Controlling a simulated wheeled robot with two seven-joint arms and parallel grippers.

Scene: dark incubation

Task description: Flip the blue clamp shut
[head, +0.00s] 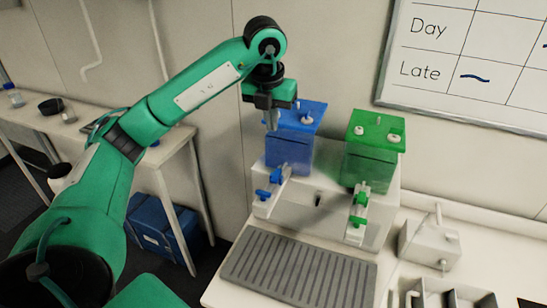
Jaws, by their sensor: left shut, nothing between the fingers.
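The blue clamp (276,176) sits at the front of the white device, below the blue box (288,152). It has small blue parts on a pale bar that sticks out toward the front; I cannot tell how its lever stands. My left gripper (271,125) points down with its fingers together and empty. It is above the blue clamp, in front of the upper left part of the blue box, and appears apart from the clamp. My right gripper is not in view.
A green box (372,150) with a similar green clamp (360,203) stands to the right. A grey ribbed mat (298,270) lies in front. A pale block with a post (428,245) stands at the right. A whiteboard (465,60) hangs behind.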

